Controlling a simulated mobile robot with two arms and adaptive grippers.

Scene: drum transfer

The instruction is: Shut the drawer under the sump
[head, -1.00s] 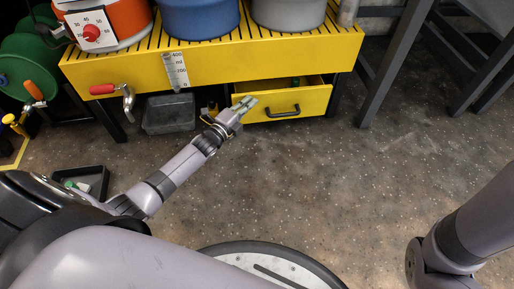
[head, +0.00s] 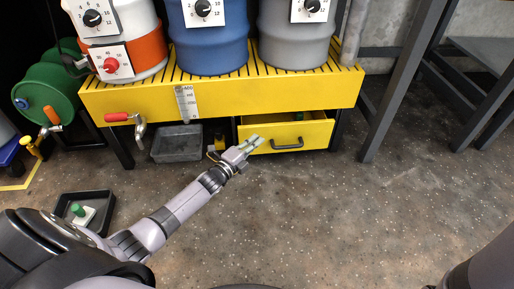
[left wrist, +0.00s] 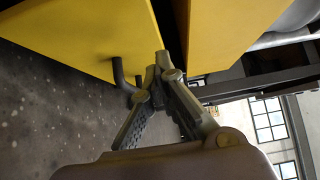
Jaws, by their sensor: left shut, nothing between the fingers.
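The yellow drawer (head: 309,134) under the yellow slatted sump (head: 225,93) stands partly open, with a dark handle (head: 287,144) on its front. My left gripper (head: 254,141) is shut and empty, at the left part of the drawer front in the head view. In the left wrist view the shut fingertips (left wrist: 163,60) show close to the yellow drawer front (left wrist: 95,35), with the dark handle (left wrist: 121,76) beside them. I cannot tell whether they touch the drawer. A green item (head: 299,116) shows inside the drawer. My right gripper is out of view.
Drums (head: 208,40) stand on the sump. A tap with a red handle (head: 118,117) sticks out at its left front. A grey tub (head: 178,143) sits below. A black tray (head: 84,205) lies on the floor at left. Grey table legs (head: 403,80) stand at right. The middle floor is clear.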

